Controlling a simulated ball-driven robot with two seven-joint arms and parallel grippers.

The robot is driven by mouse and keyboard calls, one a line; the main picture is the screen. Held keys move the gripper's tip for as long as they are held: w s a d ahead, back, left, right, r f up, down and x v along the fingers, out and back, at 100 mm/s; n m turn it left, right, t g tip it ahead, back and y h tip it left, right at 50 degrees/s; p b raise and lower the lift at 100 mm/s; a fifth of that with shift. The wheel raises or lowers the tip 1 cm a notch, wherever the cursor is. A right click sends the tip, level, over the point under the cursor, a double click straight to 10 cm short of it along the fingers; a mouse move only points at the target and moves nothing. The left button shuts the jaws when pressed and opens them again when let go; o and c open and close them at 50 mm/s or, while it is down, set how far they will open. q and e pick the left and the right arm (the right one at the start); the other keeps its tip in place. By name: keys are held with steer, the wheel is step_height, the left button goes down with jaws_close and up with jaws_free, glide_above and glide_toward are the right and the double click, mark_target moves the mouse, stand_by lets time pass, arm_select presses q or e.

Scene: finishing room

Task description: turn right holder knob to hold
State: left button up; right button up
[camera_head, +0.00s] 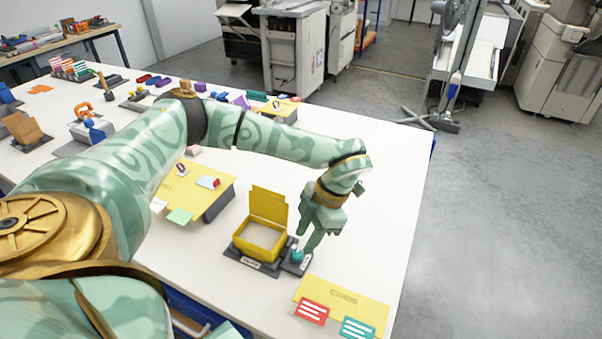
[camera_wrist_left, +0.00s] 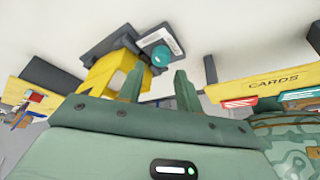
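A teal round knob (camera_head: 297,256) sits on a small dark plate at the right end of the dark holder base (camera_head: 250,265). A yellow box (camera_head: 247,250) with its lid raised stands on that base. My left gripper (camera_head: 307,249) points down at the knob, its fingertips close beside it. In the left wrist view the knob (camera_wrist_left: 162,55) shows just past the tips of the two separated fingers (camera_wrist_left: 158,78), in line with the gap between them. The gripper is open and empty; I cannot tell whether a finger touches the knob. My right gripper is not in view.
A yellow "CARDS" board (camera_head: 345,300) with red and teal cards lies at the table's front right. Another yellow board (camera_head: 205,180) lies behind to the left. The white table (camera_head: 375,200) is clear right of my gripper. Small items stand along the far left.

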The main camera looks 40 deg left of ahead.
mark_target(297, 252)
arm_select(q)
steer(key=shift+x, duration=2.35)
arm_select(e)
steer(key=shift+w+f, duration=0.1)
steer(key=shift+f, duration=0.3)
arm_select(q)
steer(key=c, duration=0.7)
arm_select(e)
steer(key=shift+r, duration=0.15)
